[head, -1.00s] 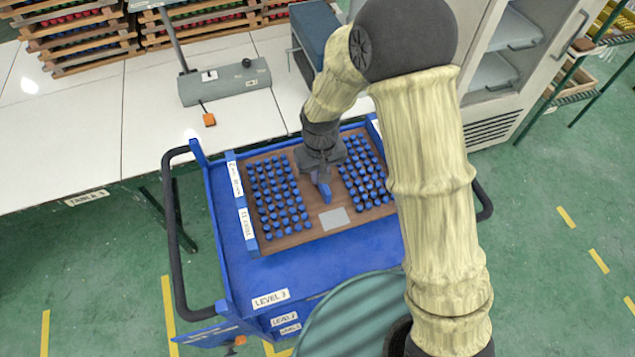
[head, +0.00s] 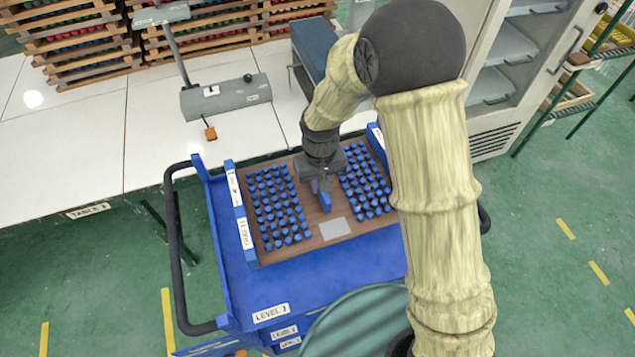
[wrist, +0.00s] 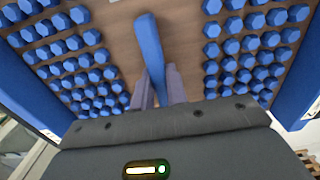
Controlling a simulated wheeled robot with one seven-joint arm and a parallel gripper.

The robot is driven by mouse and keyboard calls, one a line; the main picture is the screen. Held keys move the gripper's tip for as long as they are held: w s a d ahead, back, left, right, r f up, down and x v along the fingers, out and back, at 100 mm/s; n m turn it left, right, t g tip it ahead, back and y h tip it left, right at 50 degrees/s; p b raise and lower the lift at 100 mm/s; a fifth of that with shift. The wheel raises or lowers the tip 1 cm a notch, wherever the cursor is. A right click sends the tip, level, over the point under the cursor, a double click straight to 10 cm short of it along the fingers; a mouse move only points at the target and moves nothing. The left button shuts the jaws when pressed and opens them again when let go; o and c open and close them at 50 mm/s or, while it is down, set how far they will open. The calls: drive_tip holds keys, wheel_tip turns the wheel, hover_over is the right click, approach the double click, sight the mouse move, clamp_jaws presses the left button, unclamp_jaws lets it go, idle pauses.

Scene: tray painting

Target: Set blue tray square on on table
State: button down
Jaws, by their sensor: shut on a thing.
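The tray (head: 312,218) is a brown board with rows of blue pegs on both sides and a grey plate at its front. It is at the top of a blue cart (head: 330,265), between two upright blue rails; I cannot tell whether it rests there or is slightly raised. My gripper (head: 322,188) is over the tray's middle, shut on its blue handle (head: 325,203). In the wrist view, the fingers of my gripper (wrist: 158,88) stand on both sides of the handle (wrist: 149,42), over the tray's bare wood (wrist: 182,35). The white table (head: 80,130) is behind the cart.
On the table are a grey device (head: 226,97) with a post and an orange tag, and a dark blue box (head: 322,48). The table's left part is clear. Stacked wooden trays (head: 80,45) stand behind. A white cabinet (head: 495,120) is at the right.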

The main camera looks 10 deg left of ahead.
drive_tip(key=shift+r+p, duration=2.4)
drive_tip(key=shift+r, duration=1.15)
wheel_tip(320, 180, up, 10)
drive_tip(key=p, duration=1)
